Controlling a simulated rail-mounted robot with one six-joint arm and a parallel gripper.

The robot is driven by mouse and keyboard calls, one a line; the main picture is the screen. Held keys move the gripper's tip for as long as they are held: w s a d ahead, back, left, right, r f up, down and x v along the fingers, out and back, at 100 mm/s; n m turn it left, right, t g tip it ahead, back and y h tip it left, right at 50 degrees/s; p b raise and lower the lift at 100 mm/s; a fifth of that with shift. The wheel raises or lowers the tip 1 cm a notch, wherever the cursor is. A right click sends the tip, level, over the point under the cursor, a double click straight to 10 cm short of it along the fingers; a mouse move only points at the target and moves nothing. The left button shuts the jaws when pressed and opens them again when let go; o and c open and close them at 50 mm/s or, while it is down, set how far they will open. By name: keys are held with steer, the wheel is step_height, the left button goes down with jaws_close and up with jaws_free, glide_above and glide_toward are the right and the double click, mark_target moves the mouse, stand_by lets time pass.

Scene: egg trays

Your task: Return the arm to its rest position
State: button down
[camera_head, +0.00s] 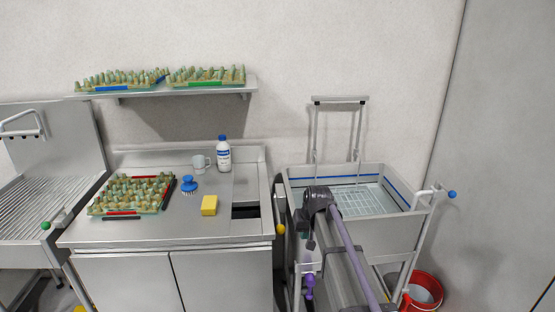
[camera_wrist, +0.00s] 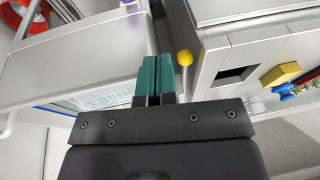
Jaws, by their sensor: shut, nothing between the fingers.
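My gripper (camera_wrist: 156,64) shows in the wrist view with its two green fingers side by side, shut and empty. Nothing touches the fingertips there. My arm (camera_head: 348,245) shows in the head view, in front of the wheeled basin. Its purple and grey links are folded down at the lower middle right. I cannot make out the fingers in the head view.
The wheeled basin (camera_head: 407,232) stands beside the steel counter (camera_head: 150,233). A red bucket (camera_head: 424,287) stands at right.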

steer(key=s+d+g, duration=0.1)
steer(key=s+d, duration=0.1)
steer(key=s, duration=1.1)
steer(key=s+d+g+h, duration=0.1)
steer(key=s+d, duration=0.1)
steer(key=s, duration=1.2)
steer(key=shift+d+f+m+g, duration=0.3)
steer(key=shift+m+g, duration=0.1)
